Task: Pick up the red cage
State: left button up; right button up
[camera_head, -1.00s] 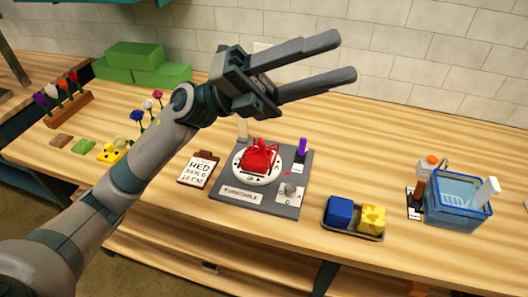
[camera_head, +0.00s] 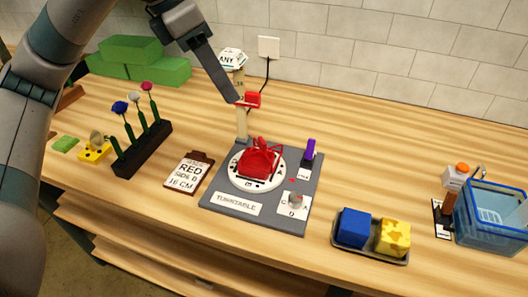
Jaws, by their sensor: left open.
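The red cage (camera_head: 261,161) sits on the round white disc of the turntable (camera_head: 238,209) in the middle of the table. It has a solid-looking red body with thin red loops at the top. My left gripper (camera_head: 217,72) is open, above and left of the cage and apart from it. One dark finger shows, slanting down to the right; the other finger is not clearly visible. Its tip overlaps a post (camera_head: 241,124) with a red block (camera_head: 252,100) behind the turntable; I cannot tell if they touch. My right gripper is not in view.
A clipboard (camera_head: 188,173) reads "RED SIDE B 16 CM". A flower rack (camera_head: 143,150) stands left. A purple marker (camera_head: 309,151) stands on the turntable base. A tray (camera_head: 370,252) holds blue and yellow blocks. A blue basket (camera_head: 490,215) is at right. Green blocks (camera_head: 135,62) lie behind.

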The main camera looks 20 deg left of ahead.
pick_arm(q)
jog(key=shift+a, duration=0.1)
dwell(0.3)
jog(key=p+x, duration=0.3)
jog(key=x, duration=0.9)
jog(key=shift+w, duration=0.1)
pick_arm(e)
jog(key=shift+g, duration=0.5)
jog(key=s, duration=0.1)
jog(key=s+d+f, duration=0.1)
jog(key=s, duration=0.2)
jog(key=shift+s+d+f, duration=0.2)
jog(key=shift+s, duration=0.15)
pick_arm(q)
jog(key=shift+f, duration=0.15)
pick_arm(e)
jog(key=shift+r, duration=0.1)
